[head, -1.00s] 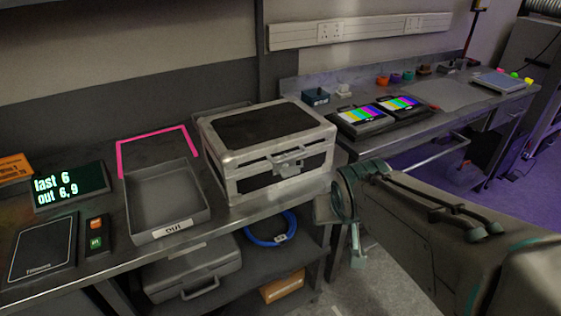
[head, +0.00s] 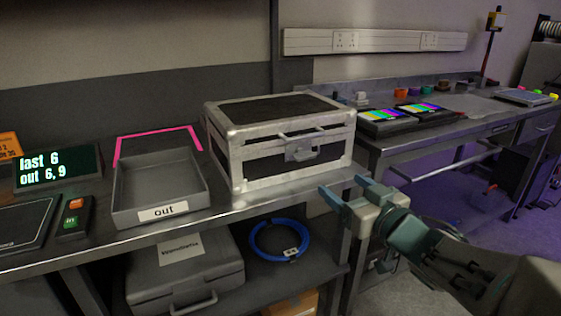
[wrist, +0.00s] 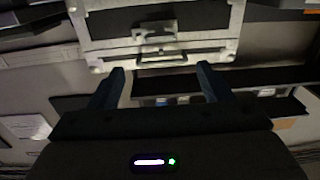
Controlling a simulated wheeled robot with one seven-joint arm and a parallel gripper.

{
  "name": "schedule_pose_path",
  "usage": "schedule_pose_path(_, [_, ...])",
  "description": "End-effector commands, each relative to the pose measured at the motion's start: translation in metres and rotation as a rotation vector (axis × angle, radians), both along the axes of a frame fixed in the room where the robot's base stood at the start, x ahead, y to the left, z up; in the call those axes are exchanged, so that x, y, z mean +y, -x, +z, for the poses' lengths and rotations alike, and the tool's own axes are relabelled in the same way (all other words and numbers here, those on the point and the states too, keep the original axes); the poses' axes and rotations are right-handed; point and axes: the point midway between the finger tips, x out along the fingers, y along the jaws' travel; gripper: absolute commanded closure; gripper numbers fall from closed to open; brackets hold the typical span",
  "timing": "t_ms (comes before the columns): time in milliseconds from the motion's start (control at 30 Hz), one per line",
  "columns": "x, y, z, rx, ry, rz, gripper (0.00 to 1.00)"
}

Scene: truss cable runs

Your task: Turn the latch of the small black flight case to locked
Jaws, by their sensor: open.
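The small black flight case (head: 270,108) has silver edges and stands on the metal bench, lid closed. Its latch (head: 300,150) is a silver plate on the front face, below a thin bar handle (head: 301,132). The latch's exact angle is too small to read. My gripper (head: 344,188) is open and empty, in front of the bench and to the lower right of the latch, apart from the case. In the wrist view, the fingers of my gripper (wrist: 160,80) stand apart, with the case front (wrist: 110,25) and latch (wrist: 155,30) beyond them.
A grey tray marked "out" (head: 162,212) sits left of the case, with a pink tape outline behind it. A display (head: 58,169) reads "last 6, out 6,9". A lower shelf holds a grey case (head: 186,270) and a blue cable coil (head: 250,238). Another bench with screens (head: 384,121) stands right.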

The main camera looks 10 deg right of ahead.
Motion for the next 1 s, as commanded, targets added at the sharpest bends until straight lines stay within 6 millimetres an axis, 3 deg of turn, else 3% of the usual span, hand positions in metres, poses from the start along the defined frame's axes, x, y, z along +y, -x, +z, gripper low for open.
schedule_pose_path(267, [0.008, -0.023, -0.002, -0.001, 0.002, 0.003, 0.27])
schedule_pose_path(700, [0.039, -0.107, -0.002, -0.001, 0.001, 0.002, 0.27])
schedule_pose_path(1000, [0.047, -0.13, 0.0, 0.0, 0.001, 0.001, 0.27])
